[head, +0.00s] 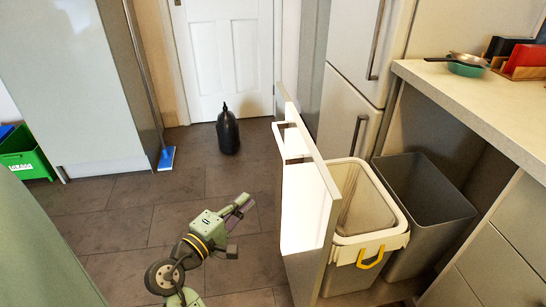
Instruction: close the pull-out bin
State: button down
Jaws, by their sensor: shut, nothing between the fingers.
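The pull-out bin stands open from the counter on the right. Its white front panel (306,190) is upright and faces left, with a handle along its upper part. Behind the panel are a white bin with a yellow handle (372,258) and a dark grey bin (425,205); the inside of the white one looks empty. My gripper (240,228) is to the left of the panel, lower than its top edge, with a visible gap to it. It is shut and holds nothing.
A black bottle-shaped object (228,131) stands on the floor before the white door. A blue-headed mop (166,158) leans at the tall cabinet, and a green crate (24,155) is at far left. The counter (480,105) bears a pan. Tiled floor is clear left of the panel.

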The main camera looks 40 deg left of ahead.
jog(key=p, duration=0.2)
send_near(291, 167)
jog(key=w+a, duration=0.2)
jog(key=a, duration=0.1)
jog(key=shift+w+d+f, duration=0.2)
jog(key=shift+w+d, duration=0.9)
jog(key=shift+w, duration=0.35)
